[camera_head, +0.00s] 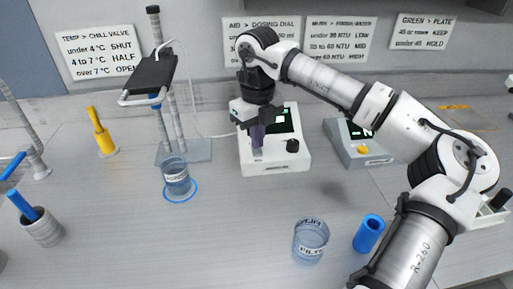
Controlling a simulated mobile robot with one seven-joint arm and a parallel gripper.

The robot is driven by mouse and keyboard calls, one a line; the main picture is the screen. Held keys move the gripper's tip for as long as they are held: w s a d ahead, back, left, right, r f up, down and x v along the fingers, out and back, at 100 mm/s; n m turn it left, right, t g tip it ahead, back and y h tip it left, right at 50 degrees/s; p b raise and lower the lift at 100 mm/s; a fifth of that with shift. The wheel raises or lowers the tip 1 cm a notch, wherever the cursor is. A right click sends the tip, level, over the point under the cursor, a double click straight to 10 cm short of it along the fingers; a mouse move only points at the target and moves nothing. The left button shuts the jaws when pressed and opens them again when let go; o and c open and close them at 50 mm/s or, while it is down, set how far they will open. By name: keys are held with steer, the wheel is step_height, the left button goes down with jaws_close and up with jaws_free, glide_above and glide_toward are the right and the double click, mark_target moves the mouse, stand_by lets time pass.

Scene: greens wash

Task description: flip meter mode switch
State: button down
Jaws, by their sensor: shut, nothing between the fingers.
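A white meter box (275,166) with a dark display (288,120) and a black knob (292,146) stands at the middle back of the bench. My gripper (257,144) points down over the left part of its top face, with its fingers together and nothing seen between them. The fingertips are at or just above the box's face. I cannot tell whether they touch it. A mode switch is not clearly seen; the fingers cover that part of the face.
A grey unit (358,156) with a yellow button (362,150) stands to the right. A beaker (176,178) sits on a blue ring at left, beside a stand. A labelled glass (310,243) and a blue cylinder (369,233) stand in front. The bench before the meter is clear.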

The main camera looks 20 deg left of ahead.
mark_target(257, 152)
steer(key=shift+f+b, duration=0.75)
steer(key=shift+f, duration=0.2)
stand_by(0.9)
steer(key=shift+r, duration=0.1)
steer(key=shift+r+p, duration=2.3)
steer(key=shift+r, duration=1.2)
steer(key=shift+f, duration=0.1)
